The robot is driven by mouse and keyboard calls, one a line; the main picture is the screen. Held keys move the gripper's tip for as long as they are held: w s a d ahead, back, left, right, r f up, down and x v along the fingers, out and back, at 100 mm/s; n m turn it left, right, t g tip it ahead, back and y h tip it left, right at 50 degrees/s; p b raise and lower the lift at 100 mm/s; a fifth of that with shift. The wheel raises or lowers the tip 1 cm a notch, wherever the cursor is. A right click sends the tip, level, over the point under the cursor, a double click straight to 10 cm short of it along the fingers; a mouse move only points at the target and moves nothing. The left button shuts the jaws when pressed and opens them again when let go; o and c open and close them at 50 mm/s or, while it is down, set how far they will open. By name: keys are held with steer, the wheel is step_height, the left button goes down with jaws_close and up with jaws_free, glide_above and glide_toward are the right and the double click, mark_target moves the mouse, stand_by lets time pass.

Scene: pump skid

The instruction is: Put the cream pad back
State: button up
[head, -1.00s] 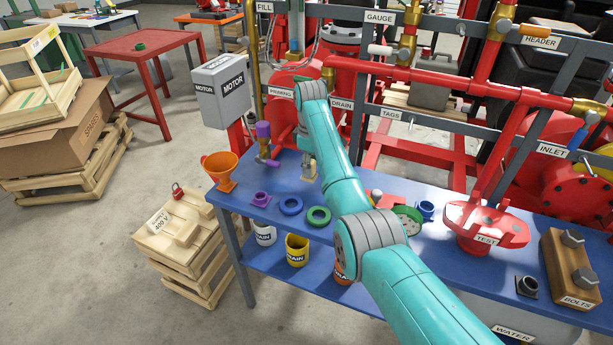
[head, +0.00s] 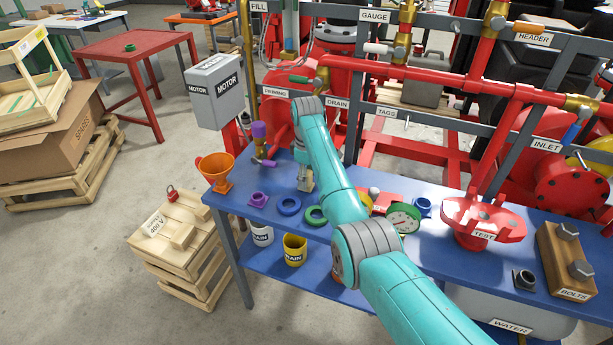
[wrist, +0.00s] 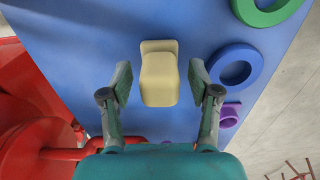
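The cream pad (wrist: 159,80) is a small rounded block on the blue table top (wrist: 90,35). In the wrist view it lies between the two fingers of my gripper (wrist: 159,82), with a clear gap on each side. My gripper is open and its fingers do not touch the pad. In the head view my gripper (head: 305,176) hangs over the back left part of the table, and the pad there is small and hard to make out.
A blue ring (head: 288,205), a green ring (head: 315,215) and a purple part (head: 258,200) lie in front. An orange funnel (head: 218,172) stands at the left corner. Red pipework (head: 430,75) runs behind.

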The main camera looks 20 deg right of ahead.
steer(key=shift+r, duration=0.1)
step_height(320, 180, up, 12)
stand_by(0.5)
